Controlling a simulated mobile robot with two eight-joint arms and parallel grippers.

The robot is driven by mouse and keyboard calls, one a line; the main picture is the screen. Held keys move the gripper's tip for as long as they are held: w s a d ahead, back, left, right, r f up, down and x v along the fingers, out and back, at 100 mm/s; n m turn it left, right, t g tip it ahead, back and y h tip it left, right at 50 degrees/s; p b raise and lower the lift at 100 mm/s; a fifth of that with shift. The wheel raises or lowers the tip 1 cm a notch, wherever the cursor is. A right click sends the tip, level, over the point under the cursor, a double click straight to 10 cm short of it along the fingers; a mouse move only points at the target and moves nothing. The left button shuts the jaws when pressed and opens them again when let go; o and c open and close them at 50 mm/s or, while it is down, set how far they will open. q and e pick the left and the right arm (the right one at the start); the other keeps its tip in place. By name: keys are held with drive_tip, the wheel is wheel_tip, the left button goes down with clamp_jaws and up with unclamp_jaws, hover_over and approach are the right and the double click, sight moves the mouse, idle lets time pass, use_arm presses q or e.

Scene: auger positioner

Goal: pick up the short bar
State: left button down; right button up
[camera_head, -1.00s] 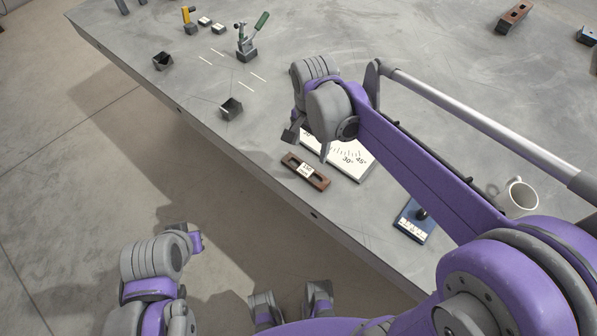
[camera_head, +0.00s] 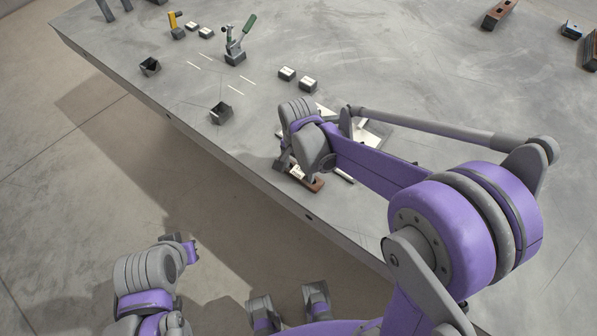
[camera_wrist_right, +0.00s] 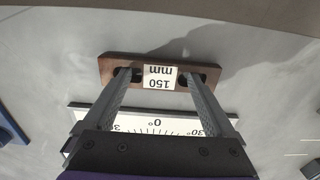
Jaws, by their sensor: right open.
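The short bar (camera_head: 318,184) is a brown slotted block with a white label, near the table's front edge; my right gripper partly hides it. In the right wrist view the bar (camera_wrist_right: 109,69) lies flat, its label reading 150 mm upside down. My right gripper (camera_wrist_right: 160,80) is open. Its two fingers are apart over the bar, one on each side of the label, near the slots. I cannot tell whether they touch it. In the head view the right gripper (camera_head: 288,167) is at the bar. My left arm is at the lower left; its fingertips do not show.
A white angle-scale plate (camera_wrist_right: 160,124) lies beside the bar, mostly behind my right arm in the head view. The table's front edge is close to the bar.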

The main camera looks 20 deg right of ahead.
clamp_jaws()
idle(0.4)
